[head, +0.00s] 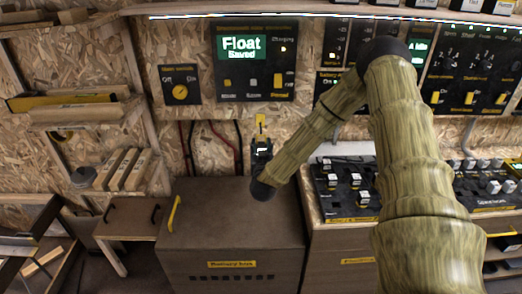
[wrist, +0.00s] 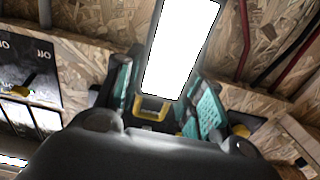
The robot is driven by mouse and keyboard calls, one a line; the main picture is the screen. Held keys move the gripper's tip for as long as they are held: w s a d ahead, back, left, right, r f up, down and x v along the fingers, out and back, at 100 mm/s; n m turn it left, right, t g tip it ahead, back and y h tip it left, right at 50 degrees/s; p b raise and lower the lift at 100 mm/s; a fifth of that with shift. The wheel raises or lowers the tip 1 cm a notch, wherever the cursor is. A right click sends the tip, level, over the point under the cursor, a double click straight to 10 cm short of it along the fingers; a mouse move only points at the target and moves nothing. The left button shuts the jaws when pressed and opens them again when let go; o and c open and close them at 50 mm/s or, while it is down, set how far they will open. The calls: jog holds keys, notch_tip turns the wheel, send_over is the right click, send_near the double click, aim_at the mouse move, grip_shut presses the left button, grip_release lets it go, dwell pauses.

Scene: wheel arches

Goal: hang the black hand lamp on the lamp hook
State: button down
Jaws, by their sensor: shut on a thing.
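My gripper (wrist: 165,105) is shut on the black hand lamp, its teal finger pads on either side of it. The lamp's bright white face (wrist: 182,50) fills the upper middle of the wrist view, with a yellow part at its lower end. In the head view my gripper (head: 262,152) is small and dark, in front of the chipboard wall above the brown battery box. A yellow piece (head: 260,122), which looks like the lamp hook, shows on the wall just above it. Whether the lamp touches the hook cannot be told.
The battery box (head: 232,225) stands below my gripper. Dark red and black cables (head: 225,145) hang on the wall to its left. A "Float Saved" panel (head: 257,62) is above. A switch console (head: 345,188) stands to the right, behind my arm.

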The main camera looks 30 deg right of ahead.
jog(key=f+b+x, duration=0.1)
jog(key=b+x, duration=0.1)
jog(key=x, duration=0.5)
jog(key=shift+f, duration=0.25)
dwell(0.8)
jog(key=shift+w+d, duration=0.1)
jog(key=shift+w, duration=0.05)
dwell(0.5)
jog(key=c, duration=0.8)
grip_release()
jog(key=shift+f, duration=0.1)
